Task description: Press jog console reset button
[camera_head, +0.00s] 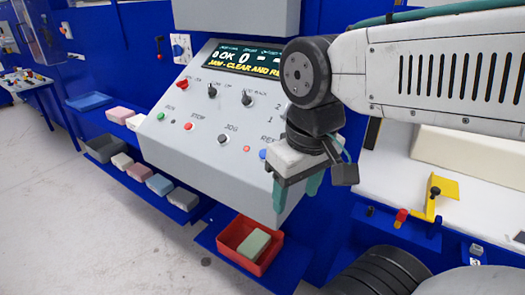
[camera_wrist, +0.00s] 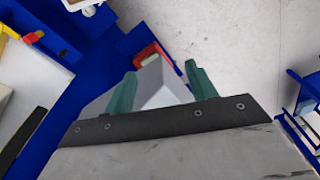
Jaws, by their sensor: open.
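The jog console (camera_head: 195,150) is a light grey sloped panel with a lit display (camera_head: 245,58) reading "JAM - CLEAR AND RE…", cut off by my arm. Its lower row has a green button (camera_head: 160,115), a red button (camera_head: 188,127), a black control (camera_head: 222,139) near "JOG", a small red light or button (camera_head: 247,149) and a blue button (camera_head: 263,154) under a label starting "RE". My gripper (camera_head: 297,190) is open and empty, with teal fingers pointing down, just right of the blue button. In the wrist view a grey console corner (camera_wrist: 158,85) shows between the fingers; no buttons are visible there.
A red bin (camera_head: 222,245) with a green-grey foam block (camera_head: 254,243) stands below the console. Trays with several foam blocks (camera_head: 159,184) line the left. A yellow bracket (camera_head: 436,195) and red knob (camera_head: 401,215) are at right. Floor at left is clear.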

